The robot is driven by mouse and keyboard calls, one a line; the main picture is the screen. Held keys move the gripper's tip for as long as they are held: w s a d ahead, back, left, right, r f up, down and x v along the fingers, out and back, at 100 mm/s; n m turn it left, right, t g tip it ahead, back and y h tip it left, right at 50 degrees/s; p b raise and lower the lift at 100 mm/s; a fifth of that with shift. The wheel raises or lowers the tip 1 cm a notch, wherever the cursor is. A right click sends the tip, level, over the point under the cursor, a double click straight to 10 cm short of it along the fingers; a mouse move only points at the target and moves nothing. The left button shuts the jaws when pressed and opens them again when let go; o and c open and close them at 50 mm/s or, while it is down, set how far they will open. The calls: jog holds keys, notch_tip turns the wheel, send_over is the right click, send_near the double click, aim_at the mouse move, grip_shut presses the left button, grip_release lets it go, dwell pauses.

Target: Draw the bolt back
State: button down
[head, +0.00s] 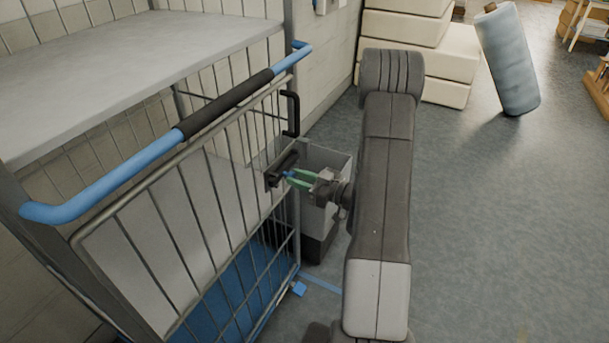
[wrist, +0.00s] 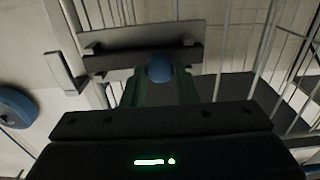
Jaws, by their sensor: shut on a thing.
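The bolt (head: 281,168) is a dark bar in a housing on the right edge of a wire cage trolley's gate. In the wrist view the bolt (wrist: 110,62) runs crosswise, with a round blue knob (wrist: 159,68) in front of it. My gripper (head: 289,176) has green fingers and reaches the bolt from the right. In the wrist view my gripper (wrist: 159,85) is shut on the blue knob, with a finger at each side. The fingers hide part of the knob and bolt.
The gate (head: 190,205) has grey wire bars and a blue handrail (head: 110,188) with a black grip. A grey bin (head: 325,165) stands right behind the bolt. Cream blocks (head: 440,70) and a pale blue roll (head: 508,60) stand at the back.

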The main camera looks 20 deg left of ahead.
jog(key=shift+s, duration=0.7)
jog(key=c, duration=1.1)
grip_release()
jog(key=shift+s+a, duration=0.1)
jog(key=shift+s, duration=0.05)
jog(key=shift+c, duration=0.2)
jog(key=d+b, duration=0.1)
jog(key=d, duration=1.3)
jog(key=shift+s, duration=0.45)
jog(key=shift+a, duration=0.15)
jog(key=w+a, duration=0.1)
jog(key=a, duration=1.2)
jog(key=shift+a+p, duration=0.3)
jog(key=shift+p, duration=0.15)
